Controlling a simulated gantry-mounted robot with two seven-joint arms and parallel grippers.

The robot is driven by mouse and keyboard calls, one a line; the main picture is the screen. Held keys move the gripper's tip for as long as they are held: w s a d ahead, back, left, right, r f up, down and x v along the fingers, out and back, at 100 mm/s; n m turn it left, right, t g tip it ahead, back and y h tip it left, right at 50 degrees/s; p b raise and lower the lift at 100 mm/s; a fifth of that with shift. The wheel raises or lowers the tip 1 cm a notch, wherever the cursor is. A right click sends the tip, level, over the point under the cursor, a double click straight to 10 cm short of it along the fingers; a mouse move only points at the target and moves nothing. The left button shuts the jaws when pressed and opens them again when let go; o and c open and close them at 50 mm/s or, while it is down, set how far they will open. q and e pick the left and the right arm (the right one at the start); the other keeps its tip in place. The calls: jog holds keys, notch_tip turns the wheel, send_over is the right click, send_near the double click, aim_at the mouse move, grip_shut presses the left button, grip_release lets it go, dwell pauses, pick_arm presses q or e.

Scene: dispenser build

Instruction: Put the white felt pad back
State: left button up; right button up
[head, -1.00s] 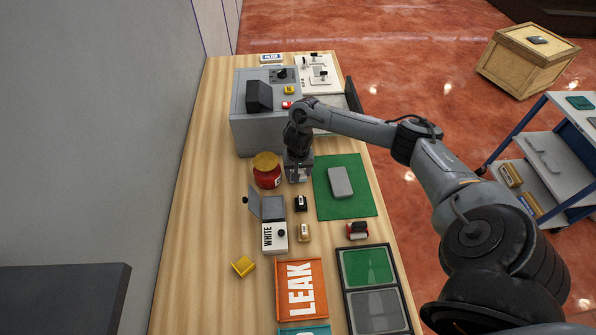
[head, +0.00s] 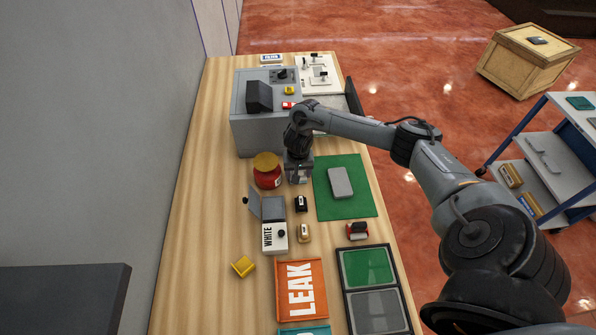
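A white box labelled WHITE (head: 267,238) stands on the wooden table, with its grey lid (head: 255,201) raised. I cannot pick out a white felt pad in this view; it may be hidden by my gripper or too small to see. My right gripper (head: 298,179) points down over the table, just right of the red jar and left of the green mat's far corner. Its fingertips are small and dark, so I cannot tell whether it is open or holds something. My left gripper is not in view.
A red jar (head: 267,176) stands close beside my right gripper. A grey machine (head: 256,130) is behind it. A grey block (head: 340,182) lies on the green mat (head: 353,207).

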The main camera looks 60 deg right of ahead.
jog(key=shift+f, duration=0.3)
jog(key=o, duration=1.2)
jog(key=shift+c, duration=0.2)
jog(key=shift+o, duration=0.6)
jog(key=shift+r, duration=0.1)
